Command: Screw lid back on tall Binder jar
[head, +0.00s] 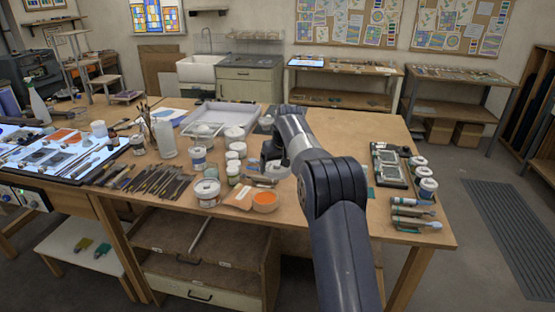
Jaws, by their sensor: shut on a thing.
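My gripper (272,155) is over the middle of the wooden table, at the end of my arm reaching in from the lower right. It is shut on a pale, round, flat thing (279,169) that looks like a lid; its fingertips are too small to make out. Several white-lidded jars stand just left of it, one larger jar (234,134) behind and another (198,158) further left. Labels are too small to read, so I cannot tell which is the tall Binder jar. My arm hides part of the table.
Brushes and tools (150,182) lie to the left, and a pale tray (222,117) stands behind. Jars (428,187) and tubes (412,212) are at right. The back right of the table is clear.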

